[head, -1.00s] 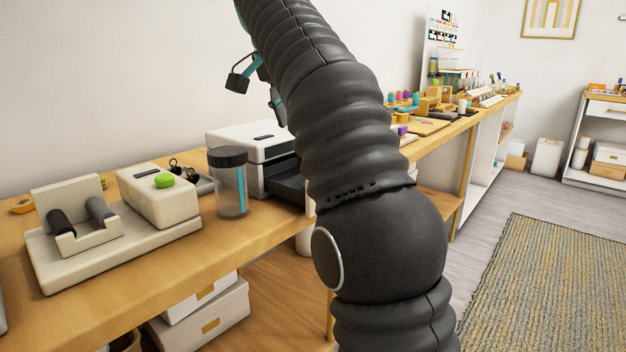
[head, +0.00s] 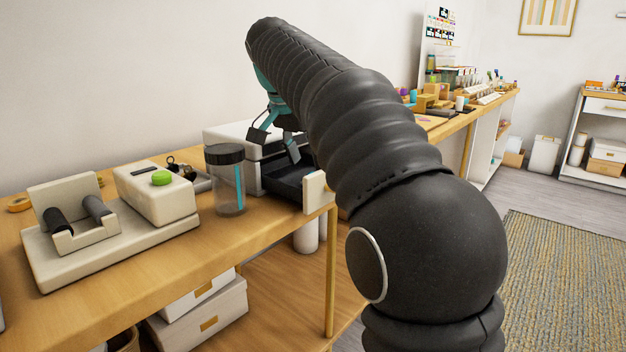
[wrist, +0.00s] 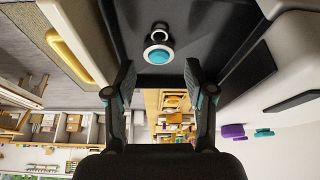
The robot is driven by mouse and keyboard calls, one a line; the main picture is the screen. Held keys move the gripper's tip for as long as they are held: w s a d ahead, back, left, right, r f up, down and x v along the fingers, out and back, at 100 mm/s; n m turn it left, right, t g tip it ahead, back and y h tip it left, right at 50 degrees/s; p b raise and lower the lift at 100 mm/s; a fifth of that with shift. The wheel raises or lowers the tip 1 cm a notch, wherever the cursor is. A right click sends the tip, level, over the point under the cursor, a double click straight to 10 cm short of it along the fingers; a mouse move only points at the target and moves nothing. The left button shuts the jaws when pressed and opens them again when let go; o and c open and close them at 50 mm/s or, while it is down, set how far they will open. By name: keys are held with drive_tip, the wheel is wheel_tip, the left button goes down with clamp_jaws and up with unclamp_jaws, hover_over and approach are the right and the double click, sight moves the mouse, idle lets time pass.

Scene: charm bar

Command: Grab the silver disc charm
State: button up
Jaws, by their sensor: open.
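The charm (wrist: 158,55) is a small disc with a silver rim and a teal face, with a ring at its top. In the wrist view it lies on the dark tray (wrist: 200,25) at the upper middle. My gripper (wrist: 159,72) is open and empty, with one finger on each side of the charm in that picture and apart from it. In the head view my gripper (head: 275,144) hangs over the printer's dark tray (head: 285,186), fingers pointing down. The charm cannot be made out in the head view.
The white printer (head: 228,135) stands against the wall behind the tray. A clear jar with a dark lid (head: 227,180) stands left of it. A cream press (head: 110,240) with a green button (head: 161,178) sits farther left on the wooden bench (head: 130,300).

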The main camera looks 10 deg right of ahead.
drive_tip(key=shift+x, duration=2)
drive_tip(key=c, duration=0.8)
drive_tip(key=shift+r, duration=0.1)
